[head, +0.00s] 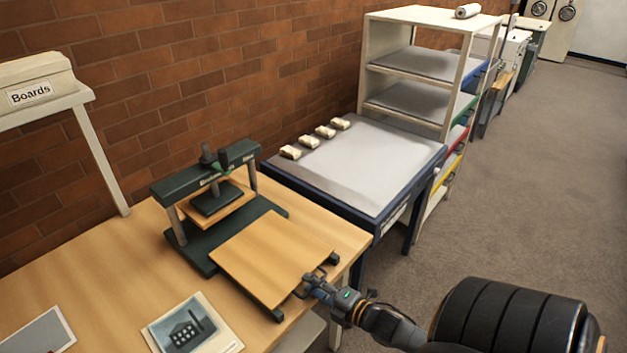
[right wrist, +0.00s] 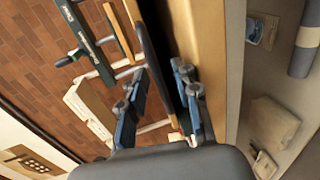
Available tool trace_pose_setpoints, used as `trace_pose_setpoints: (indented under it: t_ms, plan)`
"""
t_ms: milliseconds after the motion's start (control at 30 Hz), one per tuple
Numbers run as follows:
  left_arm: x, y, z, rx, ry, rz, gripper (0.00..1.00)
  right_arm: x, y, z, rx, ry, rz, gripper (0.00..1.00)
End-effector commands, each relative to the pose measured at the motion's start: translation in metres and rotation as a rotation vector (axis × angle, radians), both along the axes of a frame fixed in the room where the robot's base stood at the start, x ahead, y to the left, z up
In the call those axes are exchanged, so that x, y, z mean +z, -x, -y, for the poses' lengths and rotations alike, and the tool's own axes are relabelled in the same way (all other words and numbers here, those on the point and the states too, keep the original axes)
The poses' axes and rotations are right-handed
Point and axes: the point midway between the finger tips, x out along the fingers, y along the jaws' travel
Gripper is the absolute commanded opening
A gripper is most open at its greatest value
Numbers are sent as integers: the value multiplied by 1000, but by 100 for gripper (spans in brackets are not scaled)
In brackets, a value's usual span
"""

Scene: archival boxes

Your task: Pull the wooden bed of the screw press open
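The screw press (head: 205,190) stands on the wooden table, with a dark green frame and a screw handle on top. Its wooden bed (head: 270,255) extends out of the frame toward the front right, lying flat over dark rails. My right gripper (head: 309,281) is at the middle of the bed's front edge, fingers spread apart. In the right wrist view the two blue fingers (right wrist: 160,76) stand apart with a dark strip between and beyond them; I cannot tell whether they touch the bed. The press frame (right wrist: 88,42) also shows there. My left gripper is not in view.
A card with a picture (head: 193,325) lies on the table (head: 105,265) left of the bed. A blue-framed table (head: 350,170) with several small pale blocks stands behind right. A shelf unit (head: 405,75) is beyond it. The floor at right is clear.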

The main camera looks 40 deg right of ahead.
Motion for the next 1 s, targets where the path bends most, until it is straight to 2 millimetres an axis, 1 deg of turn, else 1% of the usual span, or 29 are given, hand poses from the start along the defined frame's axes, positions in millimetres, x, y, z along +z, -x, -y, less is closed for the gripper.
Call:
trace_pose_setpoints:
  t_ms: [233, 367, 467, 700, 800, 900, 1000]
  plan:
    - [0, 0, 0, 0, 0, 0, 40, 0, 1, 0, 0, 0, -2, 31]
    - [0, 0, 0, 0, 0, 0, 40, 0, 13, 0, 1, -1, -4, 31]
    - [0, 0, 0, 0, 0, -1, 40, 4, 30, 2, 0, 0, -5, 31]
    - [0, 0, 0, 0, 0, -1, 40, 14, 81, 6, 0, -1, -5, 31]
    - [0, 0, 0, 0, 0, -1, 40, 18, 97, 7, 0, 0, -3, 31]
    - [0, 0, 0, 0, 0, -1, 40, 20, 109, 9, -1, -1, -3, 31]
    - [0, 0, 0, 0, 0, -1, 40, 22, 115, 9, 0, -1, 0, 31]
